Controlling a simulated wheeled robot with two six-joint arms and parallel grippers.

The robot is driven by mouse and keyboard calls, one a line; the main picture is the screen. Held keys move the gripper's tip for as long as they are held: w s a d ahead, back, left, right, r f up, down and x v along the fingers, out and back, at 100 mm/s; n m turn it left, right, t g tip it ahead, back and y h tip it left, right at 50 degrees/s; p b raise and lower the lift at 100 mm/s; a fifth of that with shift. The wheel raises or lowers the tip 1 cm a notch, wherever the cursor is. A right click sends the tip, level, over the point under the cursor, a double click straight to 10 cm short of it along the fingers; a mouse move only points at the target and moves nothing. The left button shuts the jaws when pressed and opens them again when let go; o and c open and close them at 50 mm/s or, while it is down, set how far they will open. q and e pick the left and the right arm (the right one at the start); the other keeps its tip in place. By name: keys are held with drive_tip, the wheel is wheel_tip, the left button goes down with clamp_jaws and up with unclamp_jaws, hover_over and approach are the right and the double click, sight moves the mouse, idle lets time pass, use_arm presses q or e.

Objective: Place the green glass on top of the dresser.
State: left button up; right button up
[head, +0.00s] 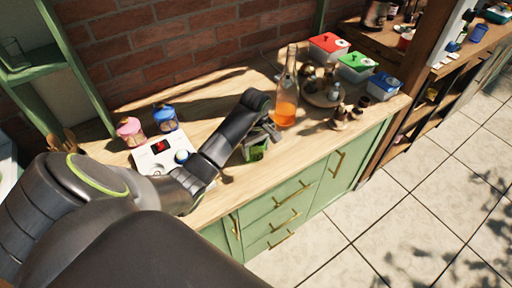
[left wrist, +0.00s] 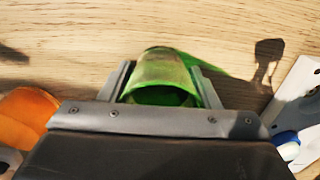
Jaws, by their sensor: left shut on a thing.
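The green glass (head: 256,151) is between the fingers of my left gripper (head: 262,140), over the wooden top of the green dresser (head: 229,190) near its front edge. In the left wrist view the green glass (left wrist: 165,75) sits between the two grey fingers of my left gripper (left wrist: 163,82), which is shut on it. A green-tinted shadow falls on the wood beside it. I cannot tell whether its base touches the wood. My right gripper is not in view.
A bottle with orange liquid (head: 285,108) stands just right of the glass. A white scale (head: 160,154) and pink (head: 131,132) and blue (head: 165,119) lidded jars are to the left. A round tray (head: 322,98) and lidded boxes (head: 355,66) stand at the right.

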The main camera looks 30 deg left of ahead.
use_arm(q)
drive_tip(key=shift+f, duration=0.15)
drive_tip(key=o, duration=1.1)
drive_tip(key=shift+r, duration=0.2)
